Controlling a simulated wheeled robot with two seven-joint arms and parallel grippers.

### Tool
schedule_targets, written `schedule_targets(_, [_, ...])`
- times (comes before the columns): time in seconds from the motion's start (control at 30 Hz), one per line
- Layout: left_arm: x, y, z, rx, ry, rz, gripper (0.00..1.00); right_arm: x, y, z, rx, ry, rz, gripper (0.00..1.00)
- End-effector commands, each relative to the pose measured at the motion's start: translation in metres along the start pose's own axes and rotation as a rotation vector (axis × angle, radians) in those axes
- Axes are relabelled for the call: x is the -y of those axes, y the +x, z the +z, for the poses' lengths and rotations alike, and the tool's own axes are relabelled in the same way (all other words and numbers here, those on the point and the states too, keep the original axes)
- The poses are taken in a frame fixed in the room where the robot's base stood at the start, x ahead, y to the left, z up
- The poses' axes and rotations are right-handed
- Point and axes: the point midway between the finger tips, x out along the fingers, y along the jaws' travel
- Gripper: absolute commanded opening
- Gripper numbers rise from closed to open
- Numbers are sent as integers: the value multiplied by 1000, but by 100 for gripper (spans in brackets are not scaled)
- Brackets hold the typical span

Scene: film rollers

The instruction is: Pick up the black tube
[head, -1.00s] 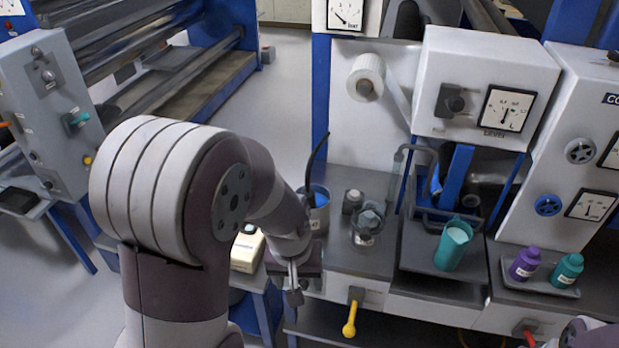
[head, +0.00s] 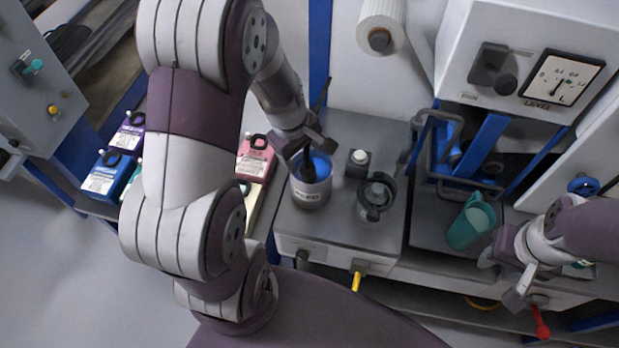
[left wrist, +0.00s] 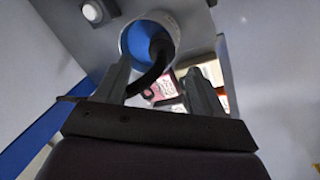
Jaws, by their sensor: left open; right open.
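The black tube (head: 308,168) stands in a grey cup (head: 312,194) with a blue inside, on the grey bench top. The left wrist view also shows the tube (left wrist: 150,77), curving out of the cup (left wrist: 168,20). My left gripper (head: 306,150) is open just above the cup. In the left wrist view its two fingers lie either side of the tube; I cannot tell whether they touch it. The gripper hides part of the tube in the head view. My right gripper (head: 522,289) is open and empty at the right, in front of the bench.
A teal jug (head: 470,222) is on a tray further right. Pink (head: 256,157) and blue (head: 109,176) containers stand on the left. A yellow lever (head: 357,281) sticks out below the bench.

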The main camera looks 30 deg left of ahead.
Motion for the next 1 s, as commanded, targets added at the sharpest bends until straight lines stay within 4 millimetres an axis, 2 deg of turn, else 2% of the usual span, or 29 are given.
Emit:
schedule_targets(0.03, [1,11,1,3,0,-3,68,0,2,0,0,0,0,43])
schedule_targets(0.23, [3,36,2,2,1,-2,68,0,4,0,0,0,0,43])
schedule_targets(0.4, [7,69,4,1,3,-2,68,0,10,1,0,0,0,43])
schedule_targets(0.5, [6,77,3,-1,3,0,68,0,11,1,0,0,0,43])
schedule_targets(0.7, [6,77,3,-2,3,1,68,0,10,1,0,0,0,43])
schedule_targets(0.73, [6,77,3,-2,3,0,62,0,10,1,0,0,0,43])
schedule_targets(0.87, [6,77,3,-1,3,0,19,0,10,1,0,0,0,43])
schedule_targets(0.9, [6,77,3,-1,3,0,16,0,10,1,0,0,0,43])
schedule_targets(1.0, [6,76,3,-1,3,1,16,0,10,1,0,0,0,43])
